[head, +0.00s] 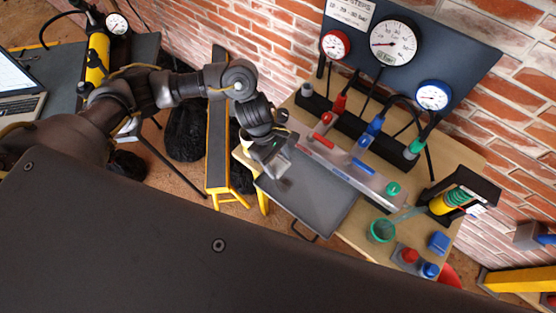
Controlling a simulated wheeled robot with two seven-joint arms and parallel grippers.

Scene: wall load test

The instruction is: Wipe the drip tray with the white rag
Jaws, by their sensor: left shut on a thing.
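The drip tray (322,199) is a flat grey tray at the front left of the wooden bench, below the manifold block. My left gripper (276,168) reaches in from the left and points down over the tray's upper left corner. It is shut on the white rag (283,171), of which only a small pale patch shows at the fingertips. I cannot tell whether the rag touches the tray. My right gripper is out of view.
A metal manifold (345,168) with red, blue and green valve handles runs behind the tray. Hoses hang from the gauge panel (455,62) above it. A green cup (382,230), blue block (438,242) and yellow tool (452,199) stand to the right.

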